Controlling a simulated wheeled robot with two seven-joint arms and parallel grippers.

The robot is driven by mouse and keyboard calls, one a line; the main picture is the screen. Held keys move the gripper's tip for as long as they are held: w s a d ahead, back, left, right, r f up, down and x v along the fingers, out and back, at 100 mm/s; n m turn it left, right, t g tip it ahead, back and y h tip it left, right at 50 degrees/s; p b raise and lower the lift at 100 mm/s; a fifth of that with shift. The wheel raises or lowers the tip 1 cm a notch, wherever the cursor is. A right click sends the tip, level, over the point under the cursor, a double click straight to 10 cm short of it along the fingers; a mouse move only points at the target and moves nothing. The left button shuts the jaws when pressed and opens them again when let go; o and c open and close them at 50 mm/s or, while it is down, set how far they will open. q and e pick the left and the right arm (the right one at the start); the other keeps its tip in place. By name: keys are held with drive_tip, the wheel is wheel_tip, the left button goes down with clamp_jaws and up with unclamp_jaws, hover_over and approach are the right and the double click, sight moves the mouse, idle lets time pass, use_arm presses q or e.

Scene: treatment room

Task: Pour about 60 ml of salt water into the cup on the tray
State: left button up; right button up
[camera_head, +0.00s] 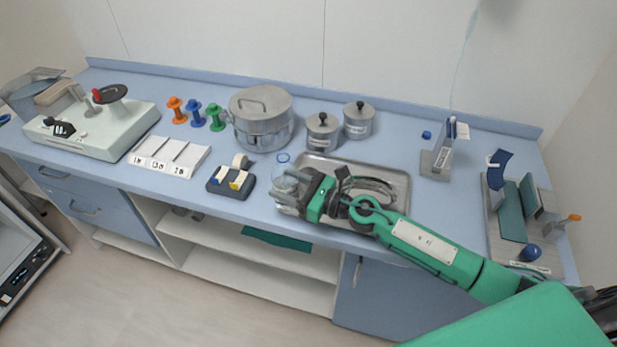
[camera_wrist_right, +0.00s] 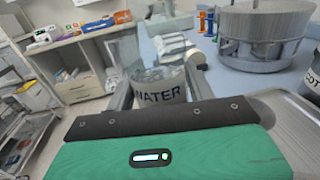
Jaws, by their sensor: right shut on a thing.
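My right gripper (camera_head: 290,195) is shut on a clear bottle (camera_head: 284,176) with a blue ring at its top. The bottle stands about upright at the left end of the metal tray (camera_head: 398,172). In the right wrist view the bottle (camera_wrist_right: 165,92) sits between the fingers, and its label reads "WATER". I cannot tell whether its base touches anything. A shiny curved metal dish (camera_head: 380,187) lies on the tray, partly behind my wrist. I cannot make out a cup on the tray; my gripper and wrist cover part of it. My left gripper is not in view.
Behind the tray stand a large steel pot (camera_head: 261,125) and two lidded canisters (camera_head: 322,132) (camera_head: 358,120). A tape dispenser (camera_head: 232,180) is left of the bottle. A grey stand (camera_head: 437,160) is to the right. The counter between tray and stand is clear.

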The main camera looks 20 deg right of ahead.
drive_tip(key=shift+w+a+f+n+g+y+b, duration=0.1)
drive_tip(key=shift+w+f+n+g+y+b, duration=0.2)
drive_tip(key=shift+w+f+n+g+y, duration=0.25)
drive_tip(key=shift+r+m, duration=0.1)
drive_tip(key=shift+m, duration=0.35)
